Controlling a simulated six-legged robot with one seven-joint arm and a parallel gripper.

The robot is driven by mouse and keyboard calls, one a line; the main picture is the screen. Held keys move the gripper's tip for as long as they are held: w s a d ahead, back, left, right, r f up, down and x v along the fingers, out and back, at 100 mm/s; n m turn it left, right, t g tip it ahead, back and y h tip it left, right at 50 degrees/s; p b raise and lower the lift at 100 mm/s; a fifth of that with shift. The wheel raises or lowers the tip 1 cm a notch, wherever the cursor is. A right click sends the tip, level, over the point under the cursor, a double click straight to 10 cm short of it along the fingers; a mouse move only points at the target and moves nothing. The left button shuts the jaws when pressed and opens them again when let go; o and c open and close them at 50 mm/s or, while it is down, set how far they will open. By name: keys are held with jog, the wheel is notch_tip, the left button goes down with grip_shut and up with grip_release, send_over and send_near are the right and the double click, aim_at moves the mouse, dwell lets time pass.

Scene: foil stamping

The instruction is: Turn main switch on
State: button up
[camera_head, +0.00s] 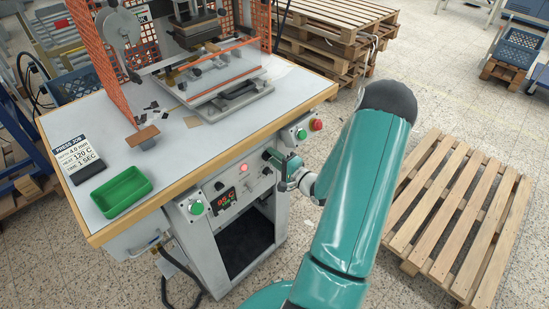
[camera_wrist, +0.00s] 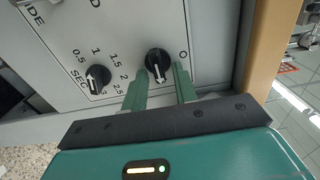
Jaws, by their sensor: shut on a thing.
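The main switch appears to be the black rotary knob (camera_wrist: 157,60) on the grey control panel, with an "O" mark to its right in the wrist view. Its white pointer line faces down in that view, toward my gripper. My gripper (camera_wrist: 160,74) has its two green fingers on either side of this knob and is shut on it. In the head view my gripper (camera_head: 279,168) is at the panel's front, beside the lit red lamp (camera_head: 243,168), and partly hides the knob.
A second black knob (camera_wrist: 97,79) with a seconds scale is close to the left finger. The wooden table edge (camera_head: 205,178) overhangs above; a pallet (camera_head: 460,210) lies right.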

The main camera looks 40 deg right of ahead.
jog(key=o, duration=0.6)
jog(key=s, duration=1.3)
jog(key=shift+s+d, duration=0.15)
jog(key=shift+s, duration=0.25)
